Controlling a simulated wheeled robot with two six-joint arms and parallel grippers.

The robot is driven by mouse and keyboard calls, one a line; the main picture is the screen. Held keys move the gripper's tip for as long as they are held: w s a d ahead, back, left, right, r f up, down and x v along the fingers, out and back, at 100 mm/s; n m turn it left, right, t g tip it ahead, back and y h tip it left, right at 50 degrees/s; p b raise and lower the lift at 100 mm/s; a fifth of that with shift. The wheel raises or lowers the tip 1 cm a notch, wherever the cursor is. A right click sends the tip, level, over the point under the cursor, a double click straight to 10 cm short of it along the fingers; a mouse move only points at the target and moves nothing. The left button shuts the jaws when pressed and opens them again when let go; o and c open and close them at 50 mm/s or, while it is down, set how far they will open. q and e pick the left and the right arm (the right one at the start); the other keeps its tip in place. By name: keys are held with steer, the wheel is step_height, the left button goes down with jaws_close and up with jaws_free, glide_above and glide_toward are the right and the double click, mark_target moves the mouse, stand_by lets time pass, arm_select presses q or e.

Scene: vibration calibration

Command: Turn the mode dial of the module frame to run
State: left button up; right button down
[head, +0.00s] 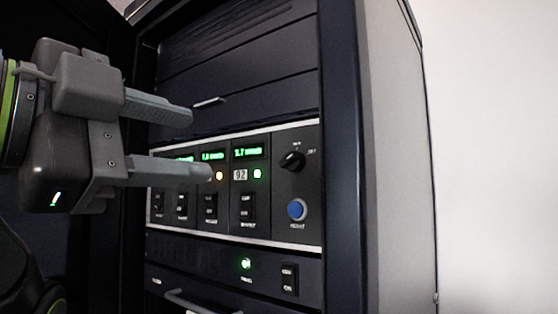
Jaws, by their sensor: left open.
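The module frame (284,243) is a panel with a pale border set in a dark rack cabinet. Its mode dial (292,160) is a black knob at the upper right of the panel, with small labels around it too blurred to read. My left gripper (200,145) is open and empty, its two grey fingers pointing right. It is left of the dial and apart from it, covering part of the panel's left modules. My right gripper is not in view.
A blue button (296,210) sits below the dial. Modules with green displays (249,152) and black switches (247,207) are to its left. A drawer handle (186,302) sticks out below. The cabinet's side (395,160) and a pale wall are at the right.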

arm_select(q)
steer(key=p, duration=0.3)
glide_toward(284, 161)
steer(key=shift+p+x, duration=2.8)
steer(key=shift+x, duration=1.85)
steer(key=shift+c, duration=0.2)
steer(key=c, duration=0.9)
